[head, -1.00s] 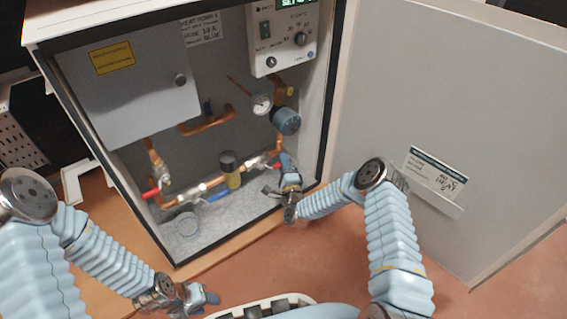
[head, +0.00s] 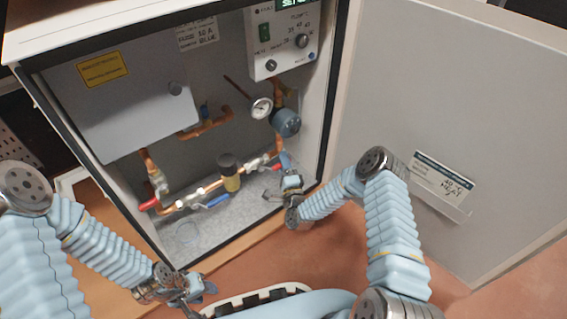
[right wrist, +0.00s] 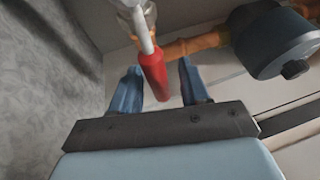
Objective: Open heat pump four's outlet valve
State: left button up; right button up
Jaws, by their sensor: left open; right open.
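The open heat pump cabinet (head: 62,110) holds copper pipes with lever valves. A red valve handle (head: 279,167) sits at the right end of the lower pipe, and another red handle (head: 149,204) at the left. A blue handle (head: 216,201) lies between them. I cannot tell from labels which is the outlet valve. My right gripper (head: 280,180) is open inside the cabinet near the right red handle. In the right wrist view, that red handle (right wrist: 152,72) points down between the open fingers (right wrist: 157,85), with gaps on both sides. My left gripper (head: 197,289) is open and empty outside, in front of the cabinet.
The cabinet door (head: 420,110) stands wide open on the right. A blue round pump (head: 286,122) and a dial gauge (head: 262,108) sit above the right handle. A black-capped part (head: 229,164) stands left of it.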

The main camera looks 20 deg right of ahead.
jog(key=s+f+p, duration=0.1)
jog(key=s+f, duration=0.1)
jog(key=s, duration=1.1)
jog(key=shift+s+a+f+p, duration=0.3)
jog(key=shift+a+p, duration=0.05)
jog(key=shift+p, duration=0.05)
jog(key=s+a+f+n+g+y, duration=0.5)
jog(key=a+n+g, duration=0.2)
jog(key=n+g, duration=0.45)
jog(key=s+r+n+g, duration=0.2)
jog(key=s+n+g, duration=0.15)
jog(key=s, duration=0.35)
jog(key=s+r+n+g, duration=0.2)
jog(key=s+g, duration=0.3)
jog(key=s, duration=0.3)
notch_tip(320, 180, up, 12)
jog(key=a+p, duration=0.1)
jog(key=p, duration=1.3)
jog(key=shift+a+t, duration=0.15)
jog(key=shift+t, duration=0.15)
